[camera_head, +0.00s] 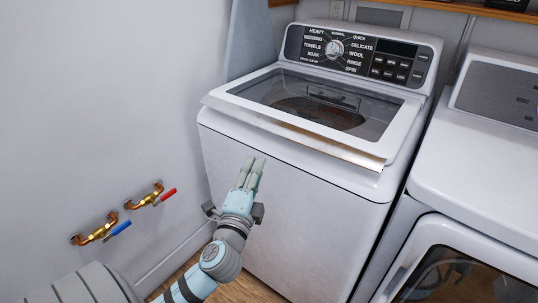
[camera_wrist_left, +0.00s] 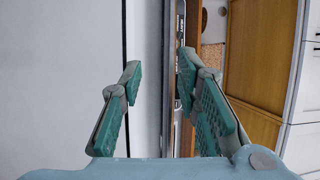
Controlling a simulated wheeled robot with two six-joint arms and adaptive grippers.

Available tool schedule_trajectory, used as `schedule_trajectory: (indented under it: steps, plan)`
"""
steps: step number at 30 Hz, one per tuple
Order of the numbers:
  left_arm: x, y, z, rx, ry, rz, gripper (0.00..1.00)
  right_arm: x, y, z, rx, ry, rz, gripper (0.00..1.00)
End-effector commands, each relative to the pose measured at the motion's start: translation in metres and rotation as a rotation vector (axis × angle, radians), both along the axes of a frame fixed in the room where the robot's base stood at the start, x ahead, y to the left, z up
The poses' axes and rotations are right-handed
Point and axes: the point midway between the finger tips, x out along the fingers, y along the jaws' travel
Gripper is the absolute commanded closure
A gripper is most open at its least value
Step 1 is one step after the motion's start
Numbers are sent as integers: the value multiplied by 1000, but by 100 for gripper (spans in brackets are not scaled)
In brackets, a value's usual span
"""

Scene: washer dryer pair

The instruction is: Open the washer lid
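The white washer (camera_head: 295,205) stands in the middle of the head view. Its lid (camera_head: 392,126) has a dark glass window and a shiny front lip (camera_head: 300,137). The lid lies down or nearly so; I cannot tell if it is slightly raised. My left gripper (camera_head: 252,163) is in front of the washer, below the lip, with its fingers pointing up toward it. In the left wrist view the green finger pads (camera_wrist_left: 159,78) are apart with nothing between them. I cannot see contact with the lid. My right gripper is not in view.
A control panel (camera_head: 345,51) with a dial rises behind the lid. A white dryer (camera_head: 480,160) stands close on the right. Brass valves (camera_head: 150,195) with red and blue handles stick out of the left wall. Open space lies in front of the washer.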

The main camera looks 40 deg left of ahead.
Motion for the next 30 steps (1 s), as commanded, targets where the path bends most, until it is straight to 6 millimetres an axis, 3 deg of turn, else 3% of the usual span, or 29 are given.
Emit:
schedule_trajectory:
  steps: [5, 12, 18, 30]
  plan:
    - [15, 7, 22, 25, -36, 4, 70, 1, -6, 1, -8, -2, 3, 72]
    - [77, 36, 32, 21, -35, 6, 70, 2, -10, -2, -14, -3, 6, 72]
    - [114, 52, 37, 18, -33, 5, 70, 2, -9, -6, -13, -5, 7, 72]
    - [126, 57, 39, 19, -31, 3, 70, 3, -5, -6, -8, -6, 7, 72]
